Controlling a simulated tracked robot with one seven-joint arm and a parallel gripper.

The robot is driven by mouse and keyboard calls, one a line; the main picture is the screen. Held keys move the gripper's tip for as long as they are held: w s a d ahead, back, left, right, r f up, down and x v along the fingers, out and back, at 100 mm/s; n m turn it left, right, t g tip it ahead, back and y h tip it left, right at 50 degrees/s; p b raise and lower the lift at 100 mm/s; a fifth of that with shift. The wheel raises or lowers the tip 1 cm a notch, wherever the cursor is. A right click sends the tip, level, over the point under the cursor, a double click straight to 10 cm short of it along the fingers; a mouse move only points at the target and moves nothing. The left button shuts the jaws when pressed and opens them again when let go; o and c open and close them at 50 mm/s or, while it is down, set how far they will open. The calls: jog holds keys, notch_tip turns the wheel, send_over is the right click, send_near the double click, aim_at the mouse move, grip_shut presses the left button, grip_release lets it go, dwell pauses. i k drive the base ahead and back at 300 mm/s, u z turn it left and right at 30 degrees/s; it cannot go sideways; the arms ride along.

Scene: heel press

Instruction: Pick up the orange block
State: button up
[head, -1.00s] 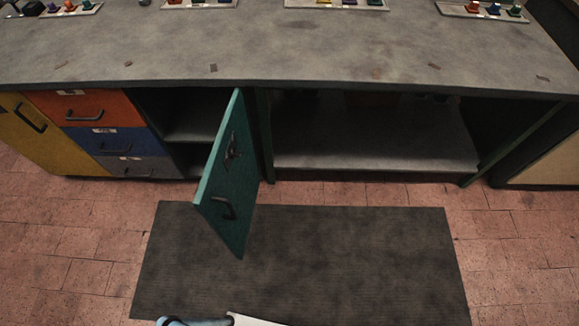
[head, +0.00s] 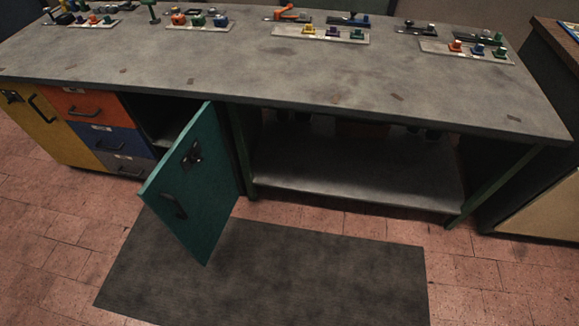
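Several small orange pieces stand on the workbench (head: 300,85), each among other coloured pieces on pale strips. One orange piece (head: 456,46) is on the right strip, and another orange piece (head: 178,19) is on a strip towards the left. A smaller orange piece (head: 93,19) is at the far left. An orange lever-like part (head: 290,13) lies at the back middle. I cannot tell which of these, if any, is the orange block. A dim reddish-brown shape (head: 360,130) shows under the bench, too dark to identify. My gripper is not in view.
A teal cabinet door (head: 195,185) stands open, jutting over the dark floor mat (head: 270,275). Orange, blue and grey drawers (head: 108,138) and a yellow door (head: 45,118) are shut at left. The open bay has a grey shelf (head: 350,170). Another cabinet (head: 540,215) stands at right.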

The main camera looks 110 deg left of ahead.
aim_at(177, 19)
jog(key=z, duration=1.05)
jog(key=i, duration=0.1)
jog(key=u, duration=2.95)
jog(key=i, duration=0.2)
jog(key=u, duration=2.4)
jog(key=k, duration=0.55)
jog(key=u, duration=0.3)
jog(key=i, duration=1.6)
jog(key=z, duration=0.3)
